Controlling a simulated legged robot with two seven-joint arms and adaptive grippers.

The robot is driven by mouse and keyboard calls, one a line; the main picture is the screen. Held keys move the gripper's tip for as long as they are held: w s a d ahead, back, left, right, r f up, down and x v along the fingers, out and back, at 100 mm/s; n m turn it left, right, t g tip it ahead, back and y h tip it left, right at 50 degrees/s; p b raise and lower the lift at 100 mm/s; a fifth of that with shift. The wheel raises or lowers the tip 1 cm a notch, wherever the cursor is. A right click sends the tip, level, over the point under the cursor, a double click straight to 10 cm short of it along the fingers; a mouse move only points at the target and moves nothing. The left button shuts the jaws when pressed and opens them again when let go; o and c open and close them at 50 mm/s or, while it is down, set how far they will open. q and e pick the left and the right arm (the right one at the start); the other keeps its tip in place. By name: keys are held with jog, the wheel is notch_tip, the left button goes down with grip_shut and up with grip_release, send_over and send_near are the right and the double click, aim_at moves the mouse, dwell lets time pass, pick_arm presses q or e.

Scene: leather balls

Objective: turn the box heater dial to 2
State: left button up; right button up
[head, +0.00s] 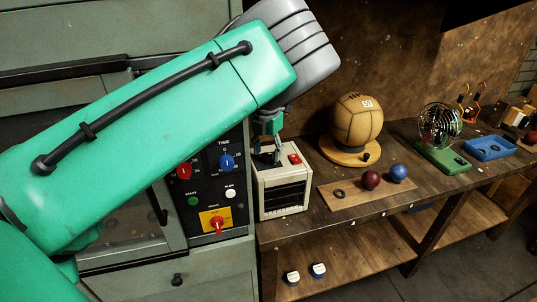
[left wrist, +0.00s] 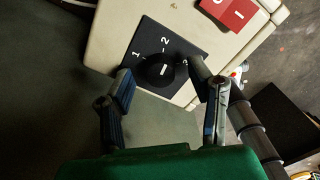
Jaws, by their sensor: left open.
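The cream box heater (head: 283,188) stands at the left end of the wooden bench, with a dark slatted front and a red switch (head: 294,158) on top. In the left wrist view, its round black dial (left wrist: 152,72) sits on a black plate marked 1, 2 and a partly hidden figure. A short white line shows on the dial; which mark it points to is hard to tell. My left gripper (left wrist: 160,74) is open, with one finger on each side of the dial; contact is unclear. In the head view, the left gripper (head: 268,150) is above the heater. My right gripper is out of view.
A control panel (head: 205,212) with red and blue knobs is left of the heater.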

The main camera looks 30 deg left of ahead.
aim_at(268, 154)
pick_arm(q)
notch_tip(268, 154, up, 10)
jog(key=shift+w+r, duration=0.25)
dwell(0.3)
